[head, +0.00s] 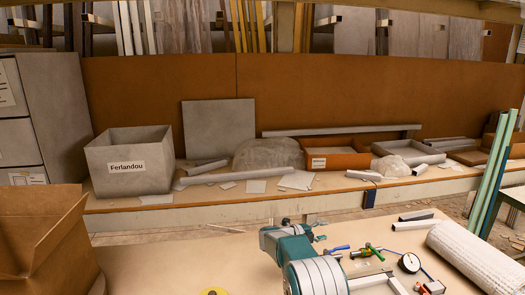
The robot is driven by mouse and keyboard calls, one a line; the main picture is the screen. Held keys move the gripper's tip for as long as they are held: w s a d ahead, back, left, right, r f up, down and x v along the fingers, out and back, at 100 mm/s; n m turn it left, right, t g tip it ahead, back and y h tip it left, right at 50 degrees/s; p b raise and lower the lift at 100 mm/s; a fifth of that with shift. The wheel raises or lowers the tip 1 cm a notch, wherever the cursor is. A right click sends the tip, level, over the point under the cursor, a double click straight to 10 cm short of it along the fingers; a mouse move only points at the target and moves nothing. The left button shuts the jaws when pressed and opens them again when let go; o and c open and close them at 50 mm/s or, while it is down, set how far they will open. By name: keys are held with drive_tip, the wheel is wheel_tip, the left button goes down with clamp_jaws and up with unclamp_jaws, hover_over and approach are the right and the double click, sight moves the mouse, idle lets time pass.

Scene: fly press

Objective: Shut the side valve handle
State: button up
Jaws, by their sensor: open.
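I cannot make out the side valve handle in the head view. A yellow round part (215,291) is cut off by the bottom edge, and I cannot tell what it belongs to. My teal and pale grey arm reaches up from the bottom edge, right of centre. My gripper (301,228) is at its far end, over the light bench top (170,258). Its small dark tips show apart, with nothing visible between them. The wrist hides most of the gripper.
Right of my arm lie several tools, a round gauge (409,262) and a white ribbed roll (476,256). An open cardboard box (38,240) stands at the left. Behind, a low shelf (240,205) holds a grey bin (128,162) and trays.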

drive_tip(key=s+a+r+n+t+y, duration=0.15)
drive_tip(key=r+n+t+y, duration=0.35)
drive_tip(key=r, duration=0.6)
drive_tip(key=a+r+n+t+y, duration=0.2)
drive_tip(key=r+n+t+y, duration=0.3)
drive_tip(key=r, duration=0.6)
drive_tip(key=s+a+r+n+y, duration=0.3)
drive_tip(key=s+a+r+n, duration=0.1)
drive_tip(key=s+n, duration=0.3)
drive_tip(key=s+a+f+n+g+y, duration=0.15)
drive_tip(key=s+n+g+y, duration=0.5)
drive_tip(key=s, duration=1.05)
drive_tip(key=s+d+f+n+g+h, duration=0.2)
drive_tip(key=s+f, duration=0.3)
drive_tip(key=s, duration=0.6)
drive_tip(key=s+d+f+n+g+h, duration=0.2)
drive_tip(key=s+f, duration=0.4)
drive_tip(key=s, duration=0.6)
drive_tip(key=shift+s+d+n, duration=0.3)
drive_tip(key=shift+d+n, duration=0.05)
drive_tip(key=shift+n, duration=0.5)
drive_tip(key=shift+h, duration=0.25)
